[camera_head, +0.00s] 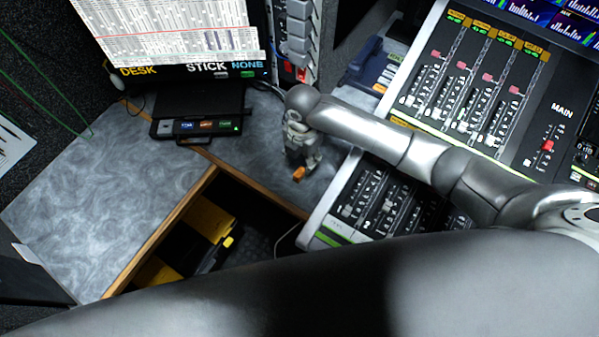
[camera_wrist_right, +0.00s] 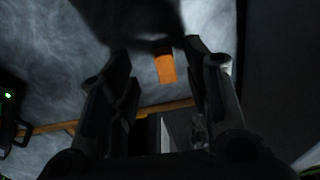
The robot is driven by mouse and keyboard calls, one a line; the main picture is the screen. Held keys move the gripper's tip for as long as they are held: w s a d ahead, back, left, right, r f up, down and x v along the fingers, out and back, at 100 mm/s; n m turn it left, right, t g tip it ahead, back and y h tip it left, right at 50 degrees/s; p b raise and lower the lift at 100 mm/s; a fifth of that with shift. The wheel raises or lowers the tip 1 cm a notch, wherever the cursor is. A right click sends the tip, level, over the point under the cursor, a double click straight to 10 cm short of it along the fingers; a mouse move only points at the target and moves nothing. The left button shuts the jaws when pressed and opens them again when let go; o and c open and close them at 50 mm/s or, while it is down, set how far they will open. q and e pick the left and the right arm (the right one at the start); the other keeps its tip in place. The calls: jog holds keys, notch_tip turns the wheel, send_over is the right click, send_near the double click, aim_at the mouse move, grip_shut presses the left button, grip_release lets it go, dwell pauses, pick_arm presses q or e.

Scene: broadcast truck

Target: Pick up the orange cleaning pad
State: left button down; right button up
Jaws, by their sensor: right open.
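The orange cleaning pad (camera_head: 299,174) is a small orange block lying on the grey marbled desk top, near its wooden front edge and left of the mixing console. In the right wrist view the pad (camera_wrist_right: 165,67) shows between and beyond my fingers, partly in shadow. My right gripper (camera_head: 303,163) points down just above and beside the pad and hides part of it. In the wrist view my right gripper (camera_wrist_right: 160,75) is open, with nothing between its fingers that I can see gripped. My left gripper is not in view.
The mixing console (camera_head: 335,207) stands close to the right of the gripper. An open drawer (camera_head: 160,240) with yellow and black items lies below the desk edge. A black device (camera_head: 200,110) stands behind. The desk top (camera_head: 85,200) at left is clear.

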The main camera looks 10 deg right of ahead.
jog(key=shift+s+d+f+p, duration=0.1)
jog(key=shift+f+p, duration=0.05)
jog(key=shift+f, duration=1.05)
jog(key=shift+d+f+p, duration=0.1)
jog(key=shift+f+p, duration=0.05)
jog(key=shift+f, duration=1)
grip_shut()
jog(key=shift+r+b, duration=0.3)
jog(key=shift+r, duration=4.75)
